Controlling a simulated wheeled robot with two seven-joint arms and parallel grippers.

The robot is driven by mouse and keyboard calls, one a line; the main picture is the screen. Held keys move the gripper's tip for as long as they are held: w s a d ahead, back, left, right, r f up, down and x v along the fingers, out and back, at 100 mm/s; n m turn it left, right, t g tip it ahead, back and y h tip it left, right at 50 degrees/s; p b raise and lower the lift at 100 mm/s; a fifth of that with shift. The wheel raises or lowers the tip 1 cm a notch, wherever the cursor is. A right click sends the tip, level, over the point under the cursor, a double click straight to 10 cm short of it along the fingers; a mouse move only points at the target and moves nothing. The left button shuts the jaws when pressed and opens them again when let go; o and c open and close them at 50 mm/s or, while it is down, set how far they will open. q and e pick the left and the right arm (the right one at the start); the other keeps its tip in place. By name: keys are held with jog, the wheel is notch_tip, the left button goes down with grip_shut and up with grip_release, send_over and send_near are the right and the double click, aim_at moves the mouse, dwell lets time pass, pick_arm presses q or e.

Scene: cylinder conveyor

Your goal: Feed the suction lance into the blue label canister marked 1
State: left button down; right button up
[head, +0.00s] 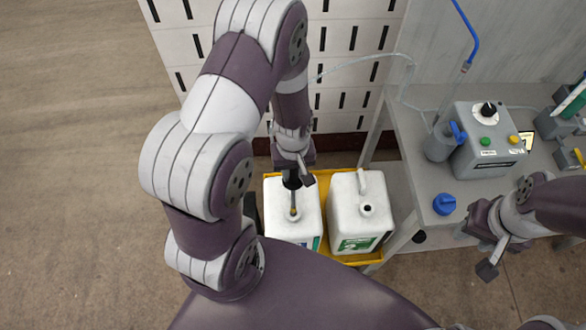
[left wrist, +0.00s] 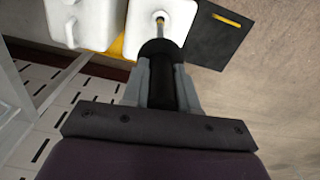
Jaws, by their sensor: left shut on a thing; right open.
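My left gripper (head: 296,177) is shut on the black head of the suction lance (head: 293,183), above the left white canister (head: 283,229). The lance's thin rod runs down to this canister's mouth; I cannot tell how far it is inside. A sliver of blue label shows low on the canister's right front corner; its number is not readable. In the left wrist view the black lance head (left wrist: 162,85) sits between the fingers, with the rod ending at the mouth of the canister (left wrist: 183,14). My right gripper (head: 488,266) is open and empty at the lower right.
A second white canister (head: 345,208) with a green label marked 2 stands to the right, in the same yellow tray (head: 372,258). A grey bench (head: 419,190) carries a grey pump unit (head: 485,158) and a blue cap (head: 444,204). A slotted white panel (head: 340,62) stands behind.

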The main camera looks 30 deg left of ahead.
pick_arm(q)
jog(key=shift+r, duration=0.1)
dwell(0.4)
jog(key=b, duration=0.4)
send_near(293, 201)
jog(key=shift+w+a, duration=0.2)
jog(key=shift+w, duration=0.15)
dwell(0.4)
jog(key=shift+r, duration=0.1)
jog(key=shift+f, duration=0.2)
dwell(0.3)
jog(key=shift+f+b, duration=2.25)
jog(key=shift+f, duration=0.65)
jog(key=shift+f, duration=0.1)
jog(key=shift+f+b, duration=2.2)
jog(key=shift+f, duration=0.7)
